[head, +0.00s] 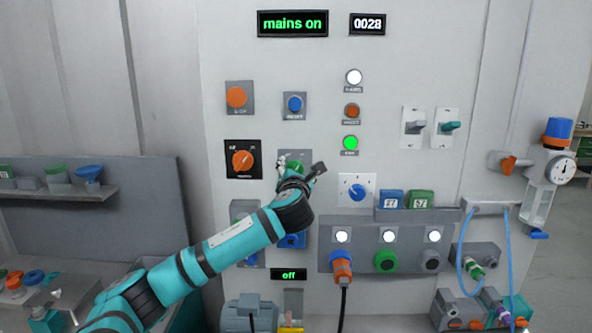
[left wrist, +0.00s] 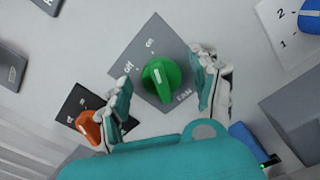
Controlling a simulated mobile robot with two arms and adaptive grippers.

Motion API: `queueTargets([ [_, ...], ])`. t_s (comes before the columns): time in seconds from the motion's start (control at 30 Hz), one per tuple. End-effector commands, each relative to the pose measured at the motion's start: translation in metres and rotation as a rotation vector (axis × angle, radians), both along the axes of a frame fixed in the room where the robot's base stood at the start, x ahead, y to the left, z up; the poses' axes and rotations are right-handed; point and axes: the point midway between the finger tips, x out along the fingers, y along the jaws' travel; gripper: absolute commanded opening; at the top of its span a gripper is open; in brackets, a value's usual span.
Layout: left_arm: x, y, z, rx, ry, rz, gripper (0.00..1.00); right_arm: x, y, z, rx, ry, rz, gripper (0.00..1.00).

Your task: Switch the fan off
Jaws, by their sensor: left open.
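The fan switch is a green rotary knob (left wrist: 161,80) on a grey plate marked FAN, with two position marks along its upper left edges. Its pale pointer line is short, and I cannot tell surely which mark it points to. In the head view the knob (head: 297,167) is partly hidden by my left gripper (head: 301,165). In the left wrist view the left gripper (left wrist: 166,92) is open, one finger on each side of the knob, with gaps visible; depth to the plate is unclear. A green lamp (head: 350,142) glows on the panel. My right gripper is not in view.
Left of the fan knob is an orange knob on a black plate (head: 242,160). A blue button (head: 294,104) sits above, a blue dial (head: 357,193) to the right. The upper display (head: 292,23) reads "mains on"; a small lower one (head: 289,275) reads "off".

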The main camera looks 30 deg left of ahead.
Motion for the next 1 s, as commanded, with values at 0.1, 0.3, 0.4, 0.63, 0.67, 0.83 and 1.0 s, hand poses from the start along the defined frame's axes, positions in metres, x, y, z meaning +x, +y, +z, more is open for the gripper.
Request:
queueTargets([
  [0.1, 0.000, 0.000, 0.000, 0.000, 0.000, 0.000, 0.57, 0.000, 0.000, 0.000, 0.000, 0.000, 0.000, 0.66],
  [0.3, 0.000, 0.000, 0.000, 0.000, 0.000, 0.000, 0.31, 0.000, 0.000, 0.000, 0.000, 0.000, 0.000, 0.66],
  [0.4, 0.000, 0.000, 0.000, 0.000, 0.000, 0.000, 0.18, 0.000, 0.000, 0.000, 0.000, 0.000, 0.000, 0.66],
  [0.63, 0.000, 0.000, 0.000, -0.009, -0.005, 0.000, 0.11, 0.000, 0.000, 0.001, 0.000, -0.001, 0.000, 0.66],
  [0.67, 0.000, 0.000, 0.000, -0.013, -0.008, 0.000, 0.11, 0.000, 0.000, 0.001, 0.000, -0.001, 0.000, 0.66],
  [0.83, -0.001, 0.000, 0.001, -0.063, -0.037, 0.000, 0.11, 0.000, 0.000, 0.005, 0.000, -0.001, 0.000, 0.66],
  [1.0, -0.001, 0.000, 0.002, -0.158, -0.095, 0.000, 0.11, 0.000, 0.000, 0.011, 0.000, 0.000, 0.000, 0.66],
])
